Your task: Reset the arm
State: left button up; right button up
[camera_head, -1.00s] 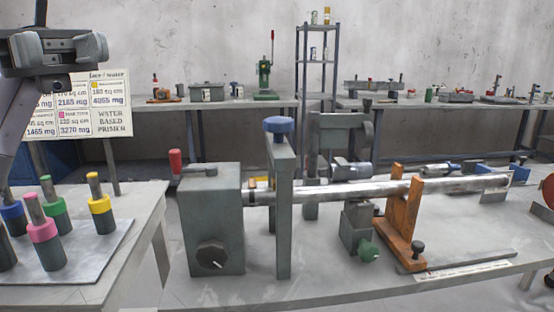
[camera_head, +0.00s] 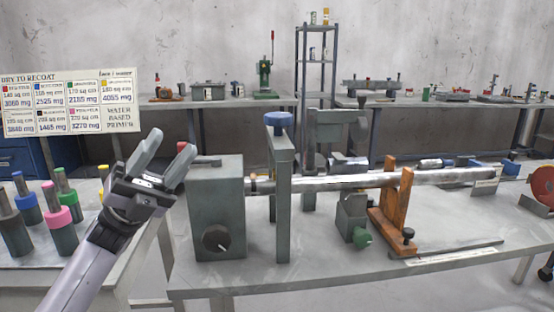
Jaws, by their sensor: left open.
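My left gripper (camera_head: 172,152) is open and empty, its fingers pointing up and right, in front of the left end of the grey gearbox (camera_head: 217,215). The gripper covers most of the red handle area on top of that box. The positioner carries a long metal shaft (camera_head: 340,181) running right from the box. A grey upright with a blue knob (camera_head: 279,119) stands beside the box. An orange bracket (camera_head: 391,205) supports the shaft, with a green-knobbed block (camera_head: 352,215) left of it. My right gripper is out of view.
The grey workbench (camera_head: 300,276) holds the positioner. A side table at left carries several colour-banded cylinders, including a pink one (camera_head: 58,215) and a blue one (camera_head: 27,204). A paint chart (camera_head: 66,104) stands behind. Back benches hold tools, and a shelf rack (camera_head: 316,75) stands centrally.

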pick_arm(q)
notch_tip(320, 180, down, 28)
jog(key=a+n+t+y, duration=0.2)
jog(key=n+t+y, duration=1.85)
jog(key=n, duration=1.15)
jog(key=s+a+f+n+g+y, duration=0.1)
jog(key=s+f+n+g+y, duration=0.6)
jog(key=s+f, duration=1.4)
notch_tip(320, 180, up, 14)
jog(key=a+n+g+h+p, duration=0.1)
jog(key=g+h+p, duration=0.1)
jog(key=p, duration=1.4)
jog(key=shift+s+a+f+g, duration=0.2)
jog(key=shift+g, duration=0.15)
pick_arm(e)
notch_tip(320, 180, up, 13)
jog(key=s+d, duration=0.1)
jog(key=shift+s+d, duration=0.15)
pick_arm(q)
jog(key=shift+f, duration=0.1)
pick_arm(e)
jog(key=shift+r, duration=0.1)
pick_arm(q)
jog(key=shift+o, duration=0.3)
